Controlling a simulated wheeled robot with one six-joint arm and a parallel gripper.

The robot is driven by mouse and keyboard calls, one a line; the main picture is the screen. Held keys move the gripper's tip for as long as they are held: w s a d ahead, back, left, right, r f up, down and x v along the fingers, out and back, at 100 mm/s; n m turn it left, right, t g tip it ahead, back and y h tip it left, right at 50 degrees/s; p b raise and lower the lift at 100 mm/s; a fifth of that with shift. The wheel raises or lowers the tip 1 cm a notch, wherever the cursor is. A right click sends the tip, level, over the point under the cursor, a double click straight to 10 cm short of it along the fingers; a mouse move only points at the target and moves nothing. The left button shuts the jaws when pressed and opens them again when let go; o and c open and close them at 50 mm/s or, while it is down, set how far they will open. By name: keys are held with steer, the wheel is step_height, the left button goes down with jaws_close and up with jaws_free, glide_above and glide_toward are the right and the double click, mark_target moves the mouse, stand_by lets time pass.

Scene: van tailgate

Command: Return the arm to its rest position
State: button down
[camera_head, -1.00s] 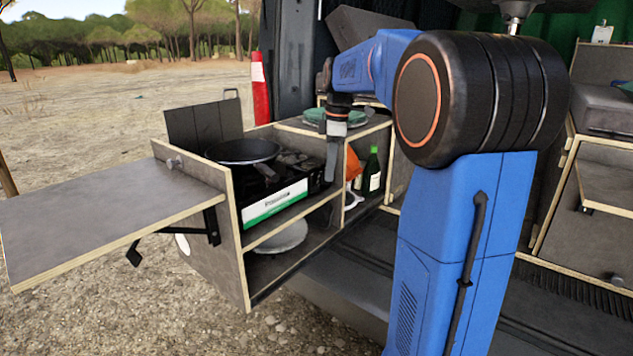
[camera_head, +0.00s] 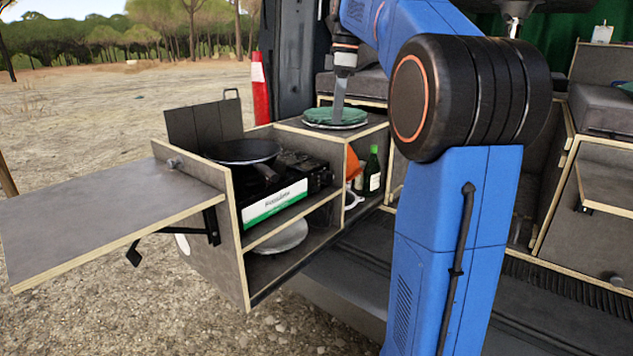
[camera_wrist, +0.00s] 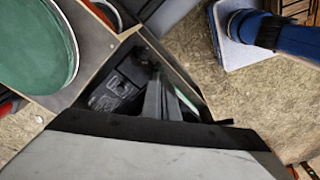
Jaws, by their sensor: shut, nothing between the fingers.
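I cannot tell the exact gap between the fingertips and the plates.
The kitchen box (camera_head: 240,235) holds a stove (camera_head: 290,190) with a black pan (camera_head: 241,150). A green bottle (camera_head: 372,172) stands in a compartment. A side table (camera_head: 95,215) folds out left. A red and white post (camera_head: 260,90) stands behind.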

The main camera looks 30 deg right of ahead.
steer(key=shift+r, duration=0.4)
steer(key=s+a+f+m+t, duration=0.1)
steer(key=s+a+f+m, duration=0.3)
steer(key=s+f, duration=0.5)
steer(key=s+a+f+m+t, duration=0.1)
steer(key=s+a+f+m, duration=0.2)
steer(key=s+a+f, duration=0.5)
steer(key=s+a+f+m+t+h, duration=0.1)
steer(key=s+a+f+m+t, duration=0.1)
steer(key=s+a+f+m, duration=0.2)
steer(key=s+a+f, duration=0.3)
steer(key=s+f, duration=0.4)
steer(key=f, duration=0.2)
steer(key=shift+s+f+m, duration=0.15)
steer(key=shift+f+m, duration=0.15)
steer(key=shift+f, duration=0.1)
